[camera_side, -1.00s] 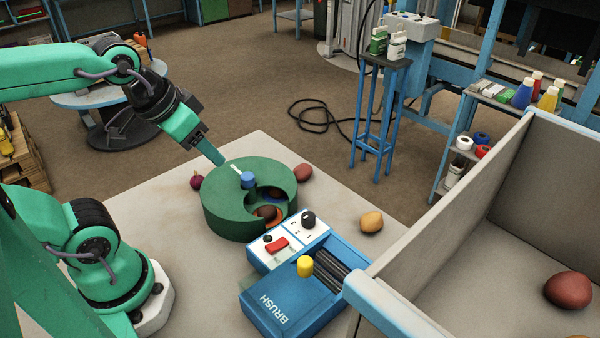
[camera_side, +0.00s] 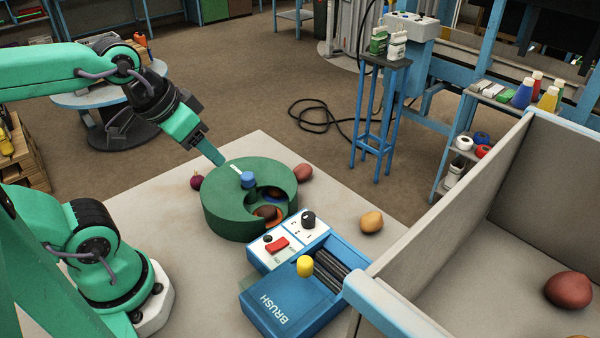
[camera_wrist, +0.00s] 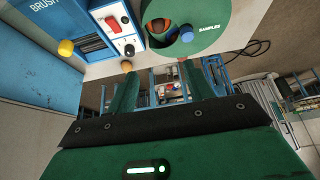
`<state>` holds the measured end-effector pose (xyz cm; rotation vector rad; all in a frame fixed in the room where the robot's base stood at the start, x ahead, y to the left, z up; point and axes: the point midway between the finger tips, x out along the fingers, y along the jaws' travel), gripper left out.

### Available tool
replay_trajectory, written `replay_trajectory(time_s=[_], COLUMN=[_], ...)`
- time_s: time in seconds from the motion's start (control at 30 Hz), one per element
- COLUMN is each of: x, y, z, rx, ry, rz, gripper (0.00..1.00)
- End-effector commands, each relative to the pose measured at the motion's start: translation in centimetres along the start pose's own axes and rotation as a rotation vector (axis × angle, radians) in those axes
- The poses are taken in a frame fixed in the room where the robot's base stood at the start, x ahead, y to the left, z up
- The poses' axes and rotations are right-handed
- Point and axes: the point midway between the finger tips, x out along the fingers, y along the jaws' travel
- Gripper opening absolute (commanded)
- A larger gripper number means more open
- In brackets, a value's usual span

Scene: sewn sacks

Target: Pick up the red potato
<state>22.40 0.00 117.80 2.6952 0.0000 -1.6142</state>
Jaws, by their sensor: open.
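A red-brown potato (camera_side: 303,172) lies on the table against the far right side of the green drum (camera_side: 225,215) in the side view. Another red potato (camera_side: 568,290) lies inside the grey bin at the right. A dark reddish item (camera_side: 267,212) sits in the drum's cut-out; it also shows in the wrist view (camera_wrist: 157,25). My gripper (camera_side: 219,159) is above the drum's back left rim, its fingers slanting down to the right. In the wrist view my gripper (camera_wrist: 170,70) has its two green fingers apart, with nothing between them.
A blue BRUSH box (camera_side: 285,300) with a yellow knob stands in front of the drum. A yellow-brown potato (camera_side: 372,221) lies to its right, and a purple onion (camera_side: 196,181) left of the drum. The grey bin's wall (camera_side: 440,190) rises at the right.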

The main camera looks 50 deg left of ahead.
Motion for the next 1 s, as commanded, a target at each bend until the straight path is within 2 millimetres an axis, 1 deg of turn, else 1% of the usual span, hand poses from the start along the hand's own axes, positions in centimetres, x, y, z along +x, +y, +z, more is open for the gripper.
replay_trajectory(time_s=[0.37, 0.4, 0.43, 0.77, 1.0], x=[0.00, 0.00, 0.00, 0.05, 0.97], y=[0.00, 0.00, 0.00, 0.00, 0.02], z=[0.00, 0.00, 0.00, -0.04, -0.67], rx=[0.000, 0.000, 0.000, 0.001, 0.014], ry=[0.000, 0.000, 0.000, -0.002, -0.039], rz=[0.000, 0.000, 0.000, 0.000, 0.001], gripper=[0.52, 0.44, 0.39, 0.39, 0.39])
